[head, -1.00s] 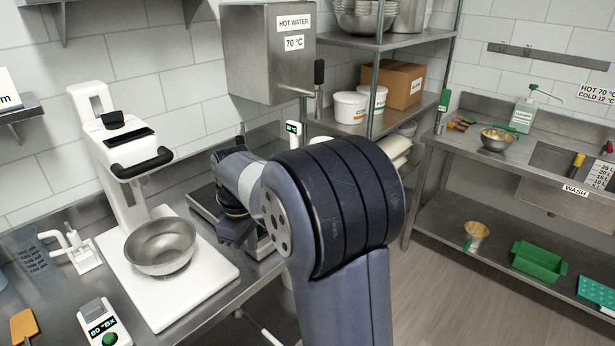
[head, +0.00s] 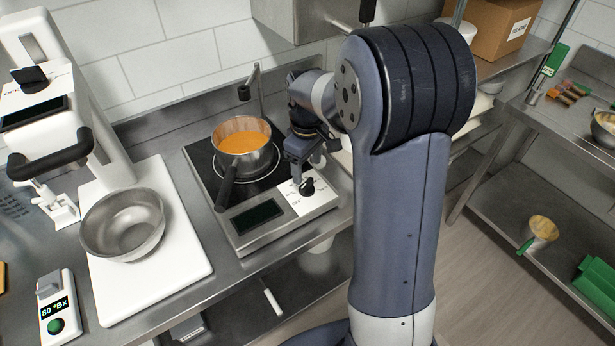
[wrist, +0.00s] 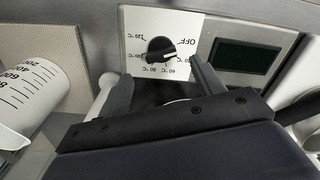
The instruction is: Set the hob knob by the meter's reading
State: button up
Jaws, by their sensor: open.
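The hob (head: 262,225) stands on the counter with its black knob (head: 307,187) on a white front panel. In the wrist view the knob (wrist: 160,50) is ringed by upside-down labels, OFF and several temperatures up to 120 °C; I cannot tell for sure which mark it points at. My gripper (head: 307,168) is just behind and above the knob; in the wrist view its fingers (wrist: 163,85) are apart and empty, short of the knob. The handheld meter (head: 56,310) at the front left reads 80 °Bx.
A saucepan (head: 229,170) of orange liquid sits on the hob, its handle toward the front. A steel bowl (head: 123,224) rests on a white board (head: 160,290) at left. In the wrist view a white graduated container (wrist: 35,90) stands at left.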

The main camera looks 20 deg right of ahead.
aim_at(307, 182)
jog(key=shift+f+p, duration=0.3)
jog(key=shift+f, duration=2.5)
jog(key=shift+c, duration=0.4)
jog(key=c, duration=0.9)
